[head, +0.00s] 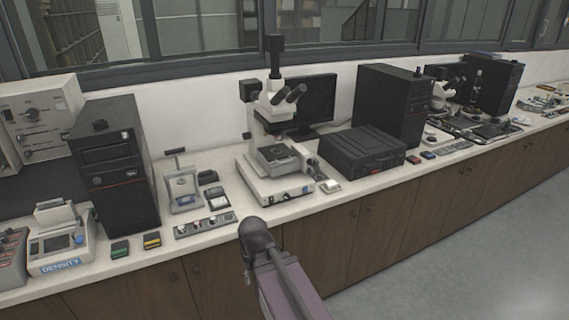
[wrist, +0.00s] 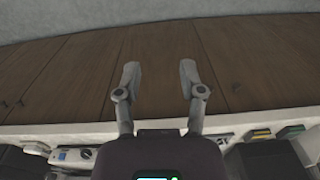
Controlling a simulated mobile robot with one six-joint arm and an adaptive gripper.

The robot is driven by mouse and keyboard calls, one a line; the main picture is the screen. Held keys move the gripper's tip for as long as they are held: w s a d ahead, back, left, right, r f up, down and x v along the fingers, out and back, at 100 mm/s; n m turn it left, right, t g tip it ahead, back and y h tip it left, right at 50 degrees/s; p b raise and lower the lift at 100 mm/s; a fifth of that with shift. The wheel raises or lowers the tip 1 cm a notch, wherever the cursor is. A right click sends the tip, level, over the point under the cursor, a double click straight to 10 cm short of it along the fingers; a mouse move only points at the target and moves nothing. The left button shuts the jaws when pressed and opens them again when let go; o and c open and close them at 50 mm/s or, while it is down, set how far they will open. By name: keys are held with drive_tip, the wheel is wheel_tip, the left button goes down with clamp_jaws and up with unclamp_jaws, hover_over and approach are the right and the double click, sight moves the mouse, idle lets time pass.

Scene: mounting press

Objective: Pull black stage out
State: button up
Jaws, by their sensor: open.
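A small press-like stand (head: 182,190) with an upright frame and a top handle stands on the counter left of the microscope; whether a black stage sits in its base is too small to tell. The white microscope (head: 265,120) carries a dark flat stage (head: 277,153) above its pale base. My gripper (wrist: 159,75) shows in the wrist view, its two fingers apart with nothing between them. It is in front of the brown cabinet doors, away from the press and the microscope. In the head view only my arm shows, at the bottom middle.
The white counter (head: 110,258) holds a black computer tower (head: 115,165), a density device (head: 62,243), a black case (head: 361,150) and another tower (head: 393,105). A switch strip (head: 205,225) lies in front of the press. The grey floor (head: 480,250) at right is clear.

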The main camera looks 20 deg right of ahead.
drive_tip(key=w+d+r+m+t+y, duration=0.1)
drive_tip(key=w+d+m+t+y, duration=0.25)
drive_tip(key=w, duration=0.85)
drive_tip(key=m+t+h+b, duration=0.2)
drive_tip(key=m+t+h, duration=0.2)
drive_tip(key=m+t, duration=0.9)
approach(286, 162)
drive_tip(key=s+r+g, duration=0.1)
drive_tip(key=s+r, duration=0.1)
drive_tip(key=s, duration=0.1)
drive_tip(key=shift+d+f+m+y, duration=0.15)
drive_tip(key=shift+d+m+y, duration=0.1)
drive_tip(key=shift+d+m, duration=0.2)
drive_tip(key=shift+a, duration=0.1)
drive_tip(key=b+x, duration=0.2)
drive_tip(key=x, duration=1.1)
drive_tip(key=shift+w+a+f+b, duration=0.15)
drive_tip(key=shift+w+f+b, duration=0.05)
drive_tip(key=shift+w+b, duration=0.2)
drive_tip(key=shift+s, duration=0.1)
clamp_jaws()
